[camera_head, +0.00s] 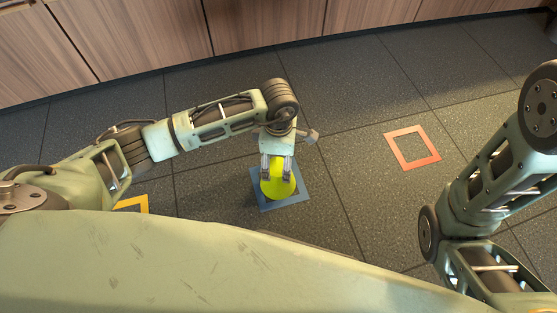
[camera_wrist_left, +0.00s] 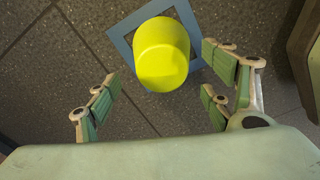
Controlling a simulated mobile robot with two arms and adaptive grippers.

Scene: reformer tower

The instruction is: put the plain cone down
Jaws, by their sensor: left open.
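The plain cone (camera_head: 279,188) is bright yellow-green with a blunt, rounded top. In the head view it sits within the blue square outline (camera_head: 292,202) on the floor. The wrist view shows the cone (camera_wrist_left: 161,50) over the blue square (camera_wrist_left: 122,28), which shows around its far side. My left gripper (camera_head: 276,178) is above the cone in the head view, its fingers overlapping the cone's outline. In the left wrist view its fingers (camera_wrist_left: 165,84) are spread wide, with visible gaps to the cone, and hold nothing. My right gripper is outside the views.
An orange-red square outline (camera_head: 412,147) lies on the floor to the right. A yellow-orange outline (camera_head: 133,203) shows partly at left, behind my body. Wooden cabinets (camera_head: 270,22) line the back. The dark tiled floor between is clear. My right arm stands at the right edge.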

